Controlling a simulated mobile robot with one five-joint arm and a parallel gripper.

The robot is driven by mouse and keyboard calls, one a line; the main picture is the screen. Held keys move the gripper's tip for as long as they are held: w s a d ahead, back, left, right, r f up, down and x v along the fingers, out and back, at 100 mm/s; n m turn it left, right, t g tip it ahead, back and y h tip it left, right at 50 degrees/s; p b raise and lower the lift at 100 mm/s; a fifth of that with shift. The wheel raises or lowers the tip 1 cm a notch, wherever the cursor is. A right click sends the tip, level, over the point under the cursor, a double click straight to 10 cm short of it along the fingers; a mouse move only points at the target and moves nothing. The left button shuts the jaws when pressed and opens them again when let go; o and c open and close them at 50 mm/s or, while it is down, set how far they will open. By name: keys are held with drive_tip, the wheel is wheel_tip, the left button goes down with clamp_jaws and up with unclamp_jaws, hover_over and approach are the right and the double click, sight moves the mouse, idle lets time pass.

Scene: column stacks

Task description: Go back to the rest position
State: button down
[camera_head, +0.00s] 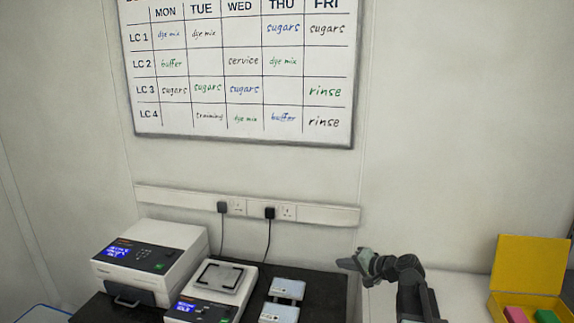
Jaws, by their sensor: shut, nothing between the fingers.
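My arm stands at the lower right of the head view, folded with its end reaching left. My gripper (346,265) is shut and empty. It is over or near the right edge of the dark bench top (322,291), to the right of the light-blue blocks. I cannot tell its height above the bench. The lower part of my arm is cut off by the frame's bottom edge.
A white device with a blue screen (150,252) and a smaller one with a square frame on top (213,283) stand at left. Light-blue blocks (285,289) are beside them. A yellow box (532,262) with pink and green items is at right. A whiteboard schedule (240,75) hangs behind.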

drive_tip(key=s+a+f+n+g+h, duration=0.3)
drive_tip(key=s+a+f+n+g, duration=0.3)
drive_tip(key=s+a+f, duration=0.55)
drive_tip(key=s+d+f+g+h, duration=0.1)
drive_tip(key=s+d+g+h, duration=0.2)
drive_tip(key=s+d+h, duration=0.2)
drive_tip(key=s+d, duration=0.3)
drive_tip(key=s, duration=0.1)
drive_tip(key=shift+s+d+f+n+g, duration=0.15)
drive_tip(key=shift+s+f+n+g, duration=0.1)
drive_tip(key=shift+s+n+g, duration=0.1)
drive_tip(key=shift+d, duration=0.1)
